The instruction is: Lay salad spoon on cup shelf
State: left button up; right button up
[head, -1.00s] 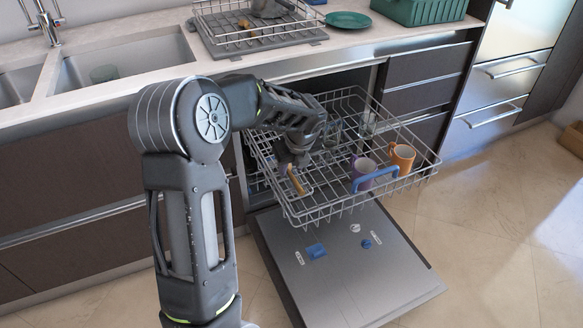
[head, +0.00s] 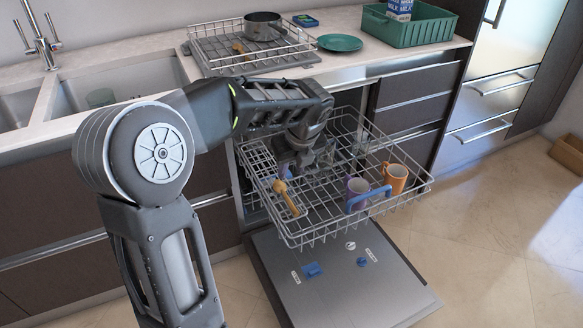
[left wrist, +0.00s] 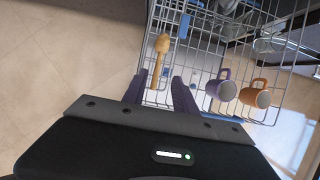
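The salad spoon (head: 292,203), light wood, lies at the left side of the pulled-out upper dishwasher rack (head: 338,233). In the left wrist view the spoon (left wrist: 161,54) lies lengthwise over the wires, its rounded end away from me. My left gripper (head: 284,172) is just above the spoon. In the left wrist view the fingers (left wrist: 159,92) are wide apart and empty, with the spoon's near end showing between and beyond them. I cannot tell the cup shelf apart from the rack wires under the spoon. My right gripper is not in view.
A purple mug (head: 357,190) and an orange mug (head: 396,178) stand in the rack, right of the spoon. Clear glasses are behind them. The dishwasher door (head: 350,285) hangs open below. A drying rack with a pot (head: 263,26) and a green crate (head: 405,30) are on the counter.

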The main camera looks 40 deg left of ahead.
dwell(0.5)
pick_arm(q)
jog(key=d+f+n+h, duration=0.1)
jog(key=d+f, duration=0.2)
jog(key=d+f+n, duration=0.1)
jog(key=d+f, duration=0.2)
jog(key=f, duration=0.1)
jog(key=d+f+n+h, duration=0.1)
jog(key=d+f, duration=0.2)
jog(key=f, duration=0.1)
jog(key=shift+w+f+h, duration=0.1)
jog(key=shift+w+h, duration=0.1)
jog(key=shift+h, duration=0.1)
jog(key=s+d+f+n+h, duration=0.3)
jog(key=s+d+f+n, duration=0.15)
jog(key=d+f, duration=0.55)
jog(key=s+d+f+n+h, duration=0.1)
jog(key=s+d+f+n, duration=0.6)
jog(key=s+n, duration=0.2)
jog(key=s+d+f+n+g+h, duration=0.1)
jog(key=s+d+f+n, duration=0.5)
jog(key=s+f+n, duration=0.1)
jog(key=shift+s+d+f+n, duration=0.2)
jog(key=shift+s+d+n, duration=0.15)
jog(key=shift+s+n, duration=0.5)
notch_tip(320, 180, up, 11)
jog(key=p, duration=1.1)
